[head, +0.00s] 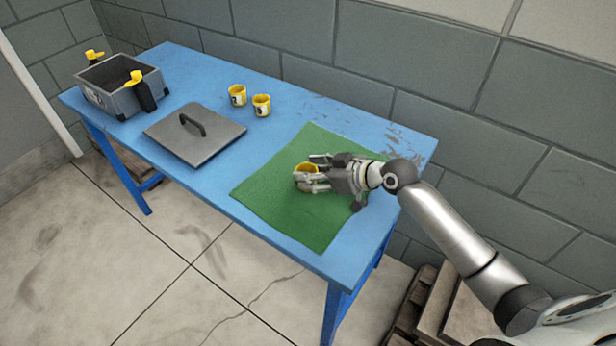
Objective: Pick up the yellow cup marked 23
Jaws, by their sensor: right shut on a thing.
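A yellow cup (307,168) is between the fingers of my right gripper (313,178), over the green mat (301,227). The gripper is shut on it, and the fingers hide much of its side, so I cannot read a number on it. I cannot tell whether the cup touches the mat. Two other yellow cups with dark marks on white patches stand on the blue table, a left one (237,95) and a right one (262,105). Their marks are too small to read surely. My left gripper does not show.
A grey box (122,92) with black-and-yellow side clamps stands at the blue table's (255,146) far left end. A flat grey lid (208,147) with a dark handle lies between the box and the mat. A block wall (345,70) runs behind the table.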

